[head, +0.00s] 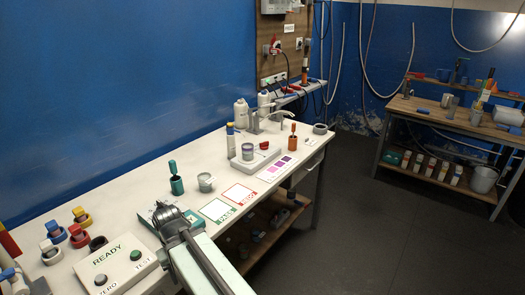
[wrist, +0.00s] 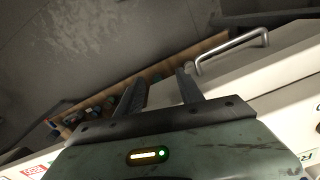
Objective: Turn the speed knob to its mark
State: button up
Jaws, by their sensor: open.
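A white, low device (head: 243,166), which looks like a stirrer, stands on the bench toward its far end. A grey-lidded jar (head: 248,152) stands on it, and a small red part (head: 264,145) shows at its right. I cannot make out the speed knob or its mark in either view. My gripper (wrist: 160,90) is open in the wrist view, with its two dark fingers apart and nothing between them. In the head view my arm is over the near part of the bench, well short of the stirrer.
A READY box (head: 117,262) with ZERO and TEST buttons is left of my arm. A metal handle (wrist: 232,52) juts near my fingers in the wrist view.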

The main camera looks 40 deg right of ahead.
aim_at(264, 145)
jog(key=z, duration=1.4)
jog(key=k, duration=0.75)
jog(key=u, duration=0.4)
jog(key=i, duration=1)
jog(key=z, duration=0.05)
